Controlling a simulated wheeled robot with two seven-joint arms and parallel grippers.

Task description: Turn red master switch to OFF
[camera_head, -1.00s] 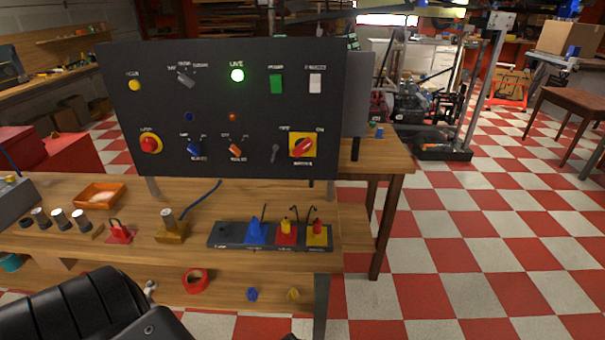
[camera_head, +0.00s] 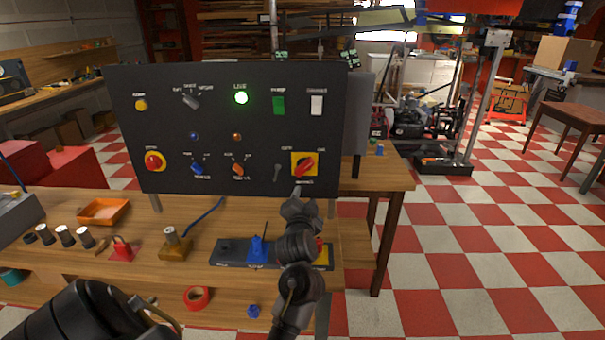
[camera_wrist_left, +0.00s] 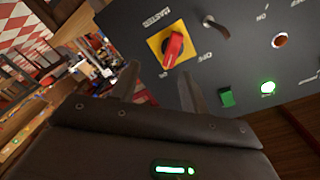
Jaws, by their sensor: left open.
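The red master switch (camera_head: 304,166) is a red rotary handle on a yellow square plate at the lower right of the dark panel (camera_head: 225,120). In the head view its handle slants between lower left and upper right. In the wrist view the red handle (camera_wrist_left: 173,49) stands out from its plate, just beyond my fingers. My left gripper (camera_head: 299,194) is just below the switch in the head view. Its two fingers (camera_wrist_left: 158,90) are apart with nothing between them, and no contact with the handle shows. My right gripper is out of view.
The panel also carries a lit green LIVE lamp (camera_head: 241,97), a green switch (camera_head: 279,105), a red button (camera_head: 154,161) and several small knobs. On the wooden bench (camera_head: 140,245), a dark rack with a blue piece (camera_head: 257,250) stands partly behind my arm.

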